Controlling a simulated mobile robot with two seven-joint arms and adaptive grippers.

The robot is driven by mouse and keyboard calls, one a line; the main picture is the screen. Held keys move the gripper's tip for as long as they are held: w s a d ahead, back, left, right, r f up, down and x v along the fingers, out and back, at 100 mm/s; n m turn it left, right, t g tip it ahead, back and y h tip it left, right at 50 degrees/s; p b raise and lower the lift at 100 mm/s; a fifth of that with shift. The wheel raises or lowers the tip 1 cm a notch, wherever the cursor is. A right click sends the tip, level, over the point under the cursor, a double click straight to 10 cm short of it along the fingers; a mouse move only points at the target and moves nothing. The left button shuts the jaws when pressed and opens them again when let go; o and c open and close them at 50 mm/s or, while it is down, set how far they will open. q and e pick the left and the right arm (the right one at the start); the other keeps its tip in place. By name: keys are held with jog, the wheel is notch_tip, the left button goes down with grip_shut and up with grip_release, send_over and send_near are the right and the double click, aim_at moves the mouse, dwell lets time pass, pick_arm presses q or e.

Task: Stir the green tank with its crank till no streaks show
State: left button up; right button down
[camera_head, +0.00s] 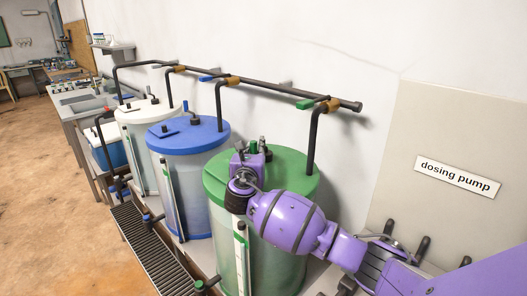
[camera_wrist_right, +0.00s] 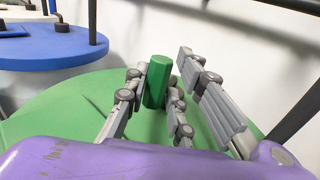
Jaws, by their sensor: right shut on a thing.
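The green tank (camera_head: 272,262) stands nearest me in the head view, with a green lid (camera_head: 296,172) on its pale, see-through body. My right gripper (camera_head: 258,150) is over the lid, coming in from the lower right. It is shut on the green crank handle (camera_wrist_right: 157,80), an upright green grip between the fingers in the right wrist view. The lid also shows in that view (camera_wrist_right: 50,108). My wrist and fingers hide the rest of the crank. My arm covers part of the tank's side, and I cannot make out streaks in the liquid. My left gripper is not in view.
A blue-lidded tank (camera_head: 205,135) and a white tank (camera_head: 137,117) stand farther left. A dark pipe (camera_head: 312,140) comes down to the green lid from the wall manifold (camera_head: 255,82). A grate (camera_head: 148,250) runs along the front. The dosing pump sign (camera_head: 457,177) is at right.

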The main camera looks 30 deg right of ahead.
jog(key=shift+w+a+r, duration=0.15)
jog(key=shift+a+r, duration=0.05)
jog(key=shift+r, duration=0.1)
jog(key=c, duration=1.8)
grip_release()
jog(key=shift+o, duration=0.9)
jog(key=shift+w+f, duration=0.25)
jog(key=shift+w, duration=0.05)
jog(key=shift+s, duration=0.3)
jog(key=v, duration=1.1)
jog(key=shift+s+a, duration=0.2)
jog(key=shift+a, duration=0.15)
